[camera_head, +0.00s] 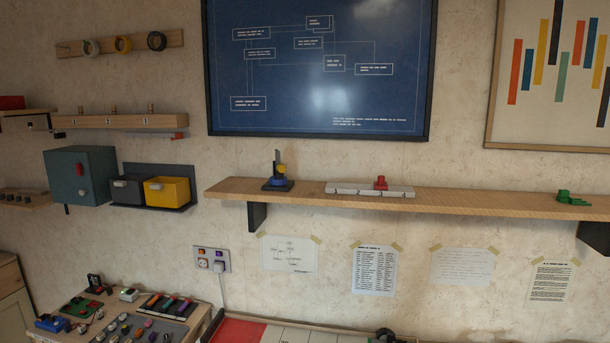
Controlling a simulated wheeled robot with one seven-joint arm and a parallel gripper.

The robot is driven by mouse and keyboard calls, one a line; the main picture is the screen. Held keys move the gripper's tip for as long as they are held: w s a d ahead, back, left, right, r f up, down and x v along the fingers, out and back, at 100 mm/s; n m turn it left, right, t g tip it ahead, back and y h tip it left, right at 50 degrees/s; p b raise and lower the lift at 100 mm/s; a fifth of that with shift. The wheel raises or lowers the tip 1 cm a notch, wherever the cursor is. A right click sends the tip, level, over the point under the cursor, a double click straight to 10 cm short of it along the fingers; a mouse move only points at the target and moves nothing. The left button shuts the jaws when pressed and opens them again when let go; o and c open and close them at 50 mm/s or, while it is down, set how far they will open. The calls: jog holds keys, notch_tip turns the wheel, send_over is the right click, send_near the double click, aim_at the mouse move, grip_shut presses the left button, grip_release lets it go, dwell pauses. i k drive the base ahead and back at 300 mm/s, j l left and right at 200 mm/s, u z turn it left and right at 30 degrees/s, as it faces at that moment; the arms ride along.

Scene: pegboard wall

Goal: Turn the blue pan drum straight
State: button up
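The blue pan drum (279,182) sits low on a small device on the long wooden wall shelf, near the shelf's left end. My gripper is not in view.
The long shelf (460,200) also holds a pale numbered rail with a red slider (380,183) and a green item (570,199). A yellow bin (167,190) and a teal box (80,176) hang at left. A cluttered bench (205,318) stands below.

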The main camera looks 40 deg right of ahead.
aim_at(278, 178)
jog(key=z, duration=0.85)
